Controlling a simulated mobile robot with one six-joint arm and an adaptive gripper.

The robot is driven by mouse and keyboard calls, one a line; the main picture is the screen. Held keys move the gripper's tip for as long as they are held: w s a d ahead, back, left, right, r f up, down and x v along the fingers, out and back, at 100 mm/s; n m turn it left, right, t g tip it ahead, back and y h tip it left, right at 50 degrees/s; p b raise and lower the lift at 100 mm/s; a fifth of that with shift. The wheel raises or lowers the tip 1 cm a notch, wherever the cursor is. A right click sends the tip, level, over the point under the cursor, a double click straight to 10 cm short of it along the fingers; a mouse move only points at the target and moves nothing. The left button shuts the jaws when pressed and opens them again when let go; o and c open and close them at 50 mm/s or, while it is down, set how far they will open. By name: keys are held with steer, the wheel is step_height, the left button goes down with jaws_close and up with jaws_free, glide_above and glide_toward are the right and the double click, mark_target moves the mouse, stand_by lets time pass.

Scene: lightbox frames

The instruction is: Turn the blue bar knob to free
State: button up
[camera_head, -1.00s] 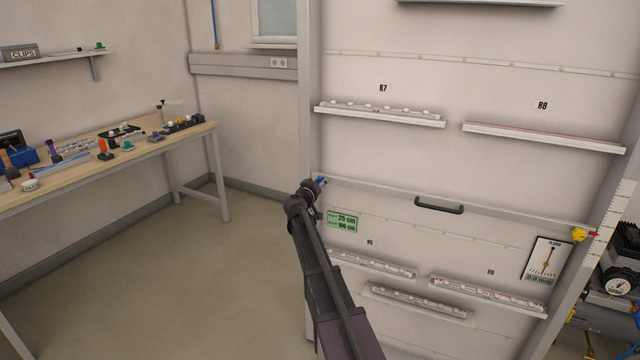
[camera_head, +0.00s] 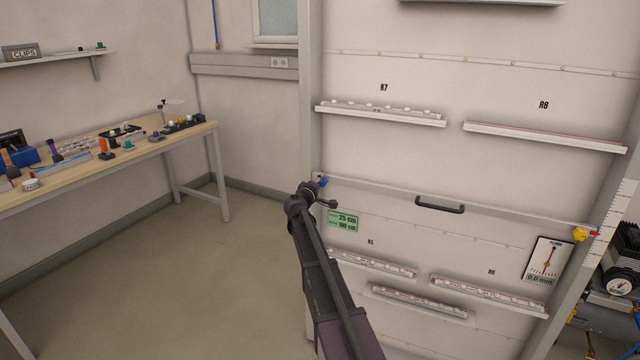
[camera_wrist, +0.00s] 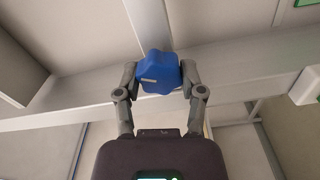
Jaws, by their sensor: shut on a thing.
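The blue knob (camera_wrist: 158,72) shows large in the wrist view, with a lobed outline and a short pale mark on its face. My gripper (camera_wrist: 159,80) has a finger on each side of it and is shut on it. In the head view the blue knob (camera_head: 322,181) is a small patch at the left end of the rail on the white panel. My gripper (camera_head: 317,190) reaches up to it and partly hides it. Any wording around the knob cannot be read.
A yellow knob (camera_head: 579,234) with a red part sits at the rail's right end. A black handle (camera_head: 440,205) is mid-rail. A green display (camera_head: 342,221) reading 25 cm and 100 cm hangs below my gripper. A cluttered workbench (camera_head: 200,133) stands left, with open floor between.

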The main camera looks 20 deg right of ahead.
steer(key=n, duration=0.5)
steer(key=shift+d, duration=0.1)
stand_by(0.4)
steer(key=o, duration=1.1)
steer(key=shift+f, duration=0.1)
steer(key=shift+o, duration=0.2)
steer(key=v, duration=1.2)
